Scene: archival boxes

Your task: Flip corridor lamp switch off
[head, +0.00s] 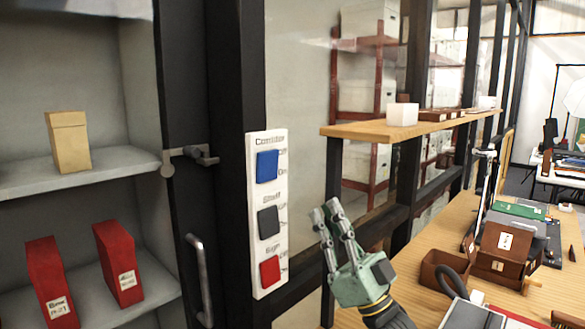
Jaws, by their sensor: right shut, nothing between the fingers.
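A white switch panel (268,190) is mounted on the dark post in the middle of the head view. The corridor switch (267,166) is a blue rocker at the top, under a label that reads like "Corridor", with small On/Off marks beside it. Which way the rocker is tipped is hard to tell. A dark grey shelf switch (268,221) is below it and a red sign switch (270,270) is at the bottom. My right gripper (331,212) is shut and empty, to the right of the panel and apart from it, fingers pointing up. My left gripper is not in view.
A door handle (190,155) and a vertical pull (199,280) are left of the panel. Shelves there hold a tan box (69,142) and red boxes (119,264). A wooden shelf (365,131) juts out at right, above a cluttered wooden desk (419,248).

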